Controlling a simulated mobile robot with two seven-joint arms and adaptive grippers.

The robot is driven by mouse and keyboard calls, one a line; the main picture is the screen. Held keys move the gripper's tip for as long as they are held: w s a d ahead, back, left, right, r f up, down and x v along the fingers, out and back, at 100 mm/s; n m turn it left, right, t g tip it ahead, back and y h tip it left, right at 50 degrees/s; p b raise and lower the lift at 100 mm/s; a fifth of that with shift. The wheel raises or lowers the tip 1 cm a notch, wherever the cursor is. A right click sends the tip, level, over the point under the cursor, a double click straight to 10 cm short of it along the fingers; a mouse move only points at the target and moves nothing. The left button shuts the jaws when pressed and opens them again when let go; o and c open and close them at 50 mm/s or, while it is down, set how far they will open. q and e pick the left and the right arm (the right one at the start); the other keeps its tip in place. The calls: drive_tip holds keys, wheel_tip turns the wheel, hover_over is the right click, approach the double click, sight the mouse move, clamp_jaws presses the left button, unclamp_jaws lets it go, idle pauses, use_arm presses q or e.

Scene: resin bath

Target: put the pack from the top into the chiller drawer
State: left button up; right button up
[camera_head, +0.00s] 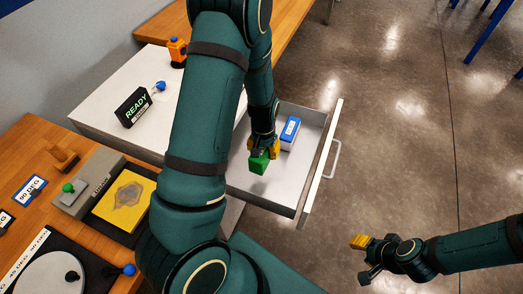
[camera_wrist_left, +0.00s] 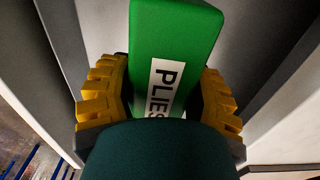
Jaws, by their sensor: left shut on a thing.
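The green pack (camera_head: 259,163) is held in my left gripper (camera_head: 264,150) over the open chiller drawer (camera_head: 317,168). In the left wrist view the green pack (camera_wrist_left: 178,40) stands between the yellow fingers of the left gripper (camera_wrist_left: 160,98), and part of a white label reading "PLIES" shows. Its lower end is hidden by my wrist. The grey drawer walls show around it. I cannot tell whether the pack touches the drawer floor. My right gripper (camera_head: 364,259) is over the floor at lower right, its fingers apart and empty.
A blue pack (camera_head: 290,132) with a white label lies in the drawer, just right of my left gripper. The white chiller top (camera_head: 98,112) carries a READY sign (camera_head: 133,108). A yellow plate (camera_head: 124,199) and a turntable (camera_head: 45,278) are on the wooden bench.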

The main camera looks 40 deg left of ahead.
use_arm(q)
drive_tip(key=shift+d+f, duration=0.15)
drive_tip(key=shift+f, duration=0.35)
wheel_tip(320, 180, down, 10)
drive_tip(key=shift+w+f+b, duration=0.1)
drive_tip(key=shift+f+b, duration=0.1)
drive_tip(key=shift+b, duration=0.9)
drive_tip(key=shift+f, duration=0.1)
drive_tip(key=o, duration=1.3)
